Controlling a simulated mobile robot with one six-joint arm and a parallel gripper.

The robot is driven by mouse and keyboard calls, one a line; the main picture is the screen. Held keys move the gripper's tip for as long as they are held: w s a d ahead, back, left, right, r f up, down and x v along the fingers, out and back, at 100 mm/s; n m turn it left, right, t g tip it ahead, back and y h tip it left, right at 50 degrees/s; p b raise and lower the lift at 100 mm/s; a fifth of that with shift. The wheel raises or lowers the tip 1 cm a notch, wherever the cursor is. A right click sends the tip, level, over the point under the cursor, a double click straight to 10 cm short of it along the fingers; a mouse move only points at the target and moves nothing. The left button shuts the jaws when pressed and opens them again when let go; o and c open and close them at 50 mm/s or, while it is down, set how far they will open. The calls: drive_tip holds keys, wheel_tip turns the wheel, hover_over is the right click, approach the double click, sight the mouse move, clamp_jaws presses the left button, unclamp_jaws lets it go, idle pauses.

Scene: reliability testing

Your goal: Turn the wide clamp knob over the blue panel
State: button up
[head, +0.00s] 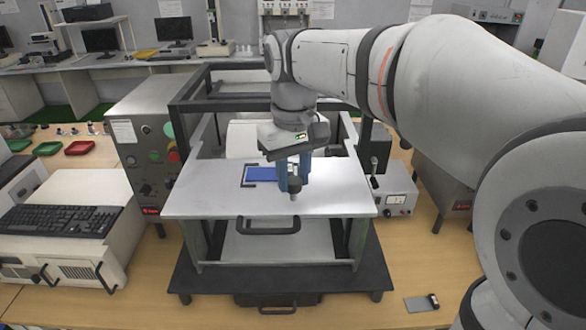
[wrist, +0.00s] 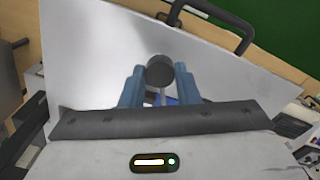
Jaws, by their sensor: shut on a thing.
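The blue panel (head: 261,174) lies flat on the light metal plate (head: 205,195), just left of my gripper. Part of it is hidden behind the blue fingers. The dark clamp knob (head: 295,185) stands at the panel's right side, and its round end also shows in the wrist view (wrist: 160,70). My gripper (head: 292,182) points down with one finger on each side of the knob and is shut on it. In the wrist view my gripper (wrist: 160,76) has the knob between its two blue fingertips. A sliver of blue shows behind the knob there.
A dark frame (head: 233,87) rises behind the plate. A black handle (head: 268,226) sticks out at the plate's front. A grey control box (head: 152,140) with buttons stands left, and a small instrument (head: 397,190) stands right. A keyboard (head: 62,220) lies at far left.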

sight(294, 180)
drive_tip(key=m, duration=0.5)
idle(0.6)
drive_tip(key=o, duration=1)
drive_tip(key=shift+c, duration=0.2)
wheel_tip(294, 180, up, 8)
drive_tip(key=shift+f+b, duration=0.1)
drive_tip(key=shift+b, duration=0.25)
